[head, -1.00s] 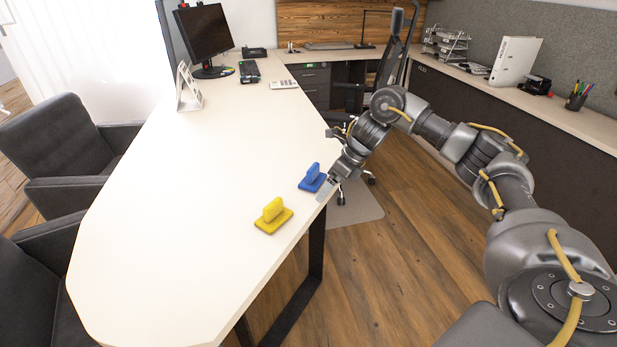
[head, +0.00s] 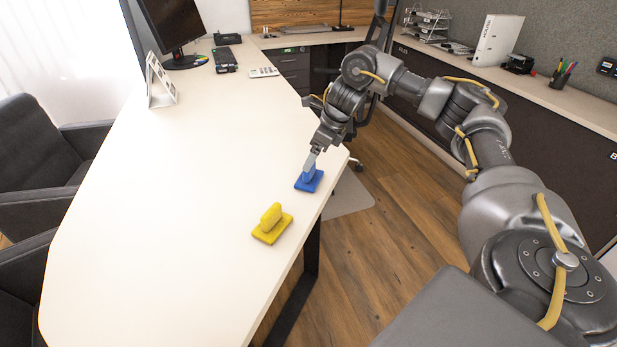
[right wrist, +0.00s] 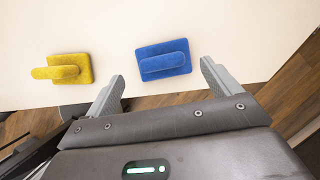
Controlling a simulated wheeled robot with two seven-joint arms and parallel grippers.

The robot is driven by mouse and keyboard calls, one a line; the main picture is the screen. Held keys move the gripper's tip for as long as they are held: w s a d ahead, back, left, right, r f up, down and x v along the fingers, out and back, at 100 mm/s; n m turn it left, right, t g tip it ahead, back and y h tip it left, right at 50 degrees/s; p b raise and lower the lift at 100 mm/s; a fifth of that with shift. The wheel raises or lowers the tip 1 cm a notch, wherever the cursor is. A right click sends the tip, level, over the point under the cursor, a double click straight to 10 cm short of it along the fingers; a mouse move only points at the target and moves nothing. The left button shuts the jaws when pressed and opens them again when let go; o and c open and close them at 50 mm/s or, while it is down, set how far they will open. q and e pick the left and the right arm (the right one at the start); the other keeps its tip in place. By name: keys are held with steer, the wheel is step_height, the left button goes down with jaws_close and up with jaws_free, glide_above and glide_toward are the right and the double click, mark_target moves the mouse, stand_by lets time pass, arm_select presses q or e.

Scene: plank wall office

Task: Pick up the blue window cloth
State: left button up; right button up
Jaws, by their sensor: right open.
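The blue window cloth (head: 310,184) is a flat pad with a raised grip, lying on the white desk near its right edge. In the right wrist view the blue cloth (right wrist: 163,61) lies ahead of the fingertips, toward the right finger's side of the gap. My right gripper (head: 312,160) is open and empty, and in the head view its finger overlaps the cloth's grip. In the right wrist view my right gripper (right wrist: 162,82) shows both fingers apart, with the cloth beyond them. Contact cannot be told. My left gripper is not in view.
A similar yellow cloth (head: 272,224) lies on the desk nearer to me, left of the blue one. The white desk (head: 170,220) is bare around them. A monitor (head: 172,22) and a white stand (head: 160,82) are at the far end. Dark chairs (head: 40,150) line the left side.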

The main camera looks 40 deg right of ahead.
mark_target(309, 173)
steer(key=shift+x, duration=0.75)
steer(key=shift+d+x, duration=0.1)
steer(key=shift+x, duration=1.2)
steer(key=shift+d+x, duration=0.15)
steer(key=shift+x, duration=1.2)
steer(key=shift+s+f, duration=0.1)
steer(key=shift+s, duration=0.15)
steer(key=shift+c, duration=0.3)
steer(key=c, duration=1)
